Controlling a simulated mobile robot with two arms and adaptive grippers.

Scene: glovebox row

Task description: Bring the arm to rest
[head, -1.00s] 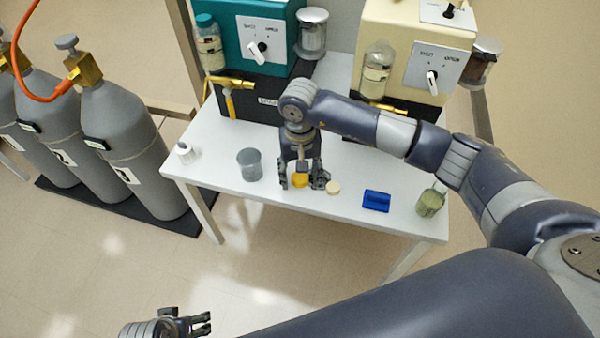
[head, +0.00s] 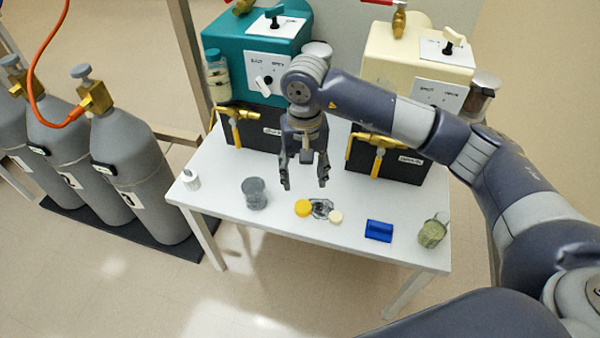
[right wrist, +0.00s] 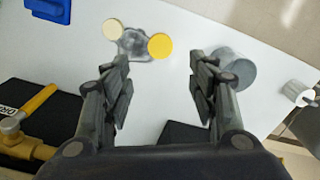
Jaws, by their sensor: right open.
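My right arm reaches in from the right side of the head view, and its gripper (head: 305,182) hangs over the white table (head: 285,222), pointing down. Its fingers are apart with nothing between them; the right wrist view also shows the open jaws (right wrist: 160,80). Just beyond the fingertips lie a yellow disc (head: 302,207), a clear grey item (head: 321,209) and a cream disc (head: 336,216). In the right wrist view the yellow disc (right wrist: 160,46) and cream disc (right wrist: 113,29) touch or overlap the grey item's edges. My left gripper is not in view.
Behind are a teal box (head: 235,50) and a cream box (head: 390,60) with yellow valves. Grey gas cylinders (head: 130,160) stand left.

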